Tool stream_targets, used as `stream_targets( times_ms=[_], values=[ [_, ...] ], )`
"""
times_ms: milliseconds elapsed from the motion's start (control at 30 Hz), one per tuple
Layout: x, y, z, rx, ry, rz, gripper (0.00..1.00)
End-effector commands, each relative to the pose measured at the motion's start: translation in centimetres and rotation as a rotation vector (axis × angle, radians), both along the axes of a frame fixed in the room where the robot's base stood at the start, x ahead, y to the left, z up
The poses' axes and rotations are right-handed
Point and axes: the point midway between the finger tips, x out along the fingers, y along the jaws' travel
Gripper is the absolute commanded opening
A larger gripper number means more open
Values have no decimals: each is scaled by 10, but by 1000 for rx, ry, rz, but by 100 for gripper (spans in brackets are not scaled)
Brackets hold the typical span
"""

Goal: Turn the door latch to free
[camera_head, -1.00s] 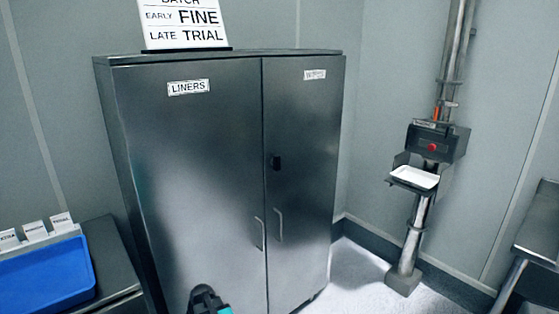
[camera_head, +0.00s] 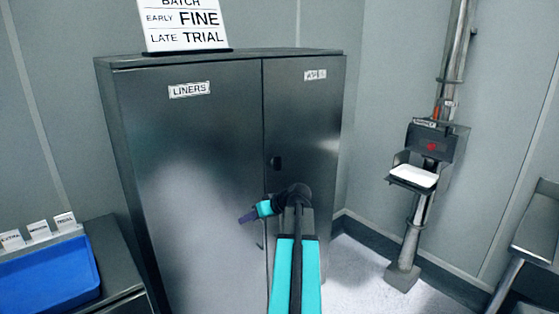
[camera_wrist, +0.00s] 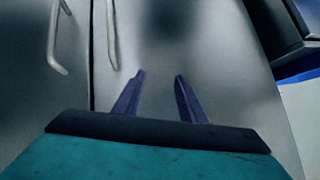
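The door latch (camera_head: 275,163) is a small dark fitting on the right door of the grey metal cabinet (camera_head: 185,130), near the seam between the doors. Its exact angle is too small to tell. My gripper (camera_head: 242,219) is in front of the left door, below and left of the latch, pointing left. In the wrist view my gripper (camera_wrist: 160,77) has its two purple fingers apart with nothing between them, facing the cabinet's metal surface. The latch is not seen in the wrist view. My arm hides most of the door handles in the head view.
Two bar handles, one at the far left (camera_wrist: 54,45) and one beside the seam (camera_wrist: 111,35), show in the wrist view. A blue tray (camera_head: 45,279) lies on the left counter. A post with a red-buttoned box (camera_head: 430,145) stands right. A sign (camera_head: 185,25) tops the cabinet.

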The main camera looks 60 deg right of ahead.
Motion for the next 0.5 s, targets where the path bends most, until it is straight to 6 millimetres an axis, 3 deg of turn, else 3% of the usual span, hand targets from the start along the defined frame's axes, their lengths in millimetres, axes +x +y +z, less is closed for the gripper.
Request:
stream_targets(
  times_ms=[33,200,400,500],
  values=[
    [-12,-18,24,-28,-29,-18,38],
    [-54,-63,96,-129,-115,-59,38],
    [-105,-100,173,-253,-195,-101,38],
    [-125,-111,201,-299,-220,-115,38]
  ],
)
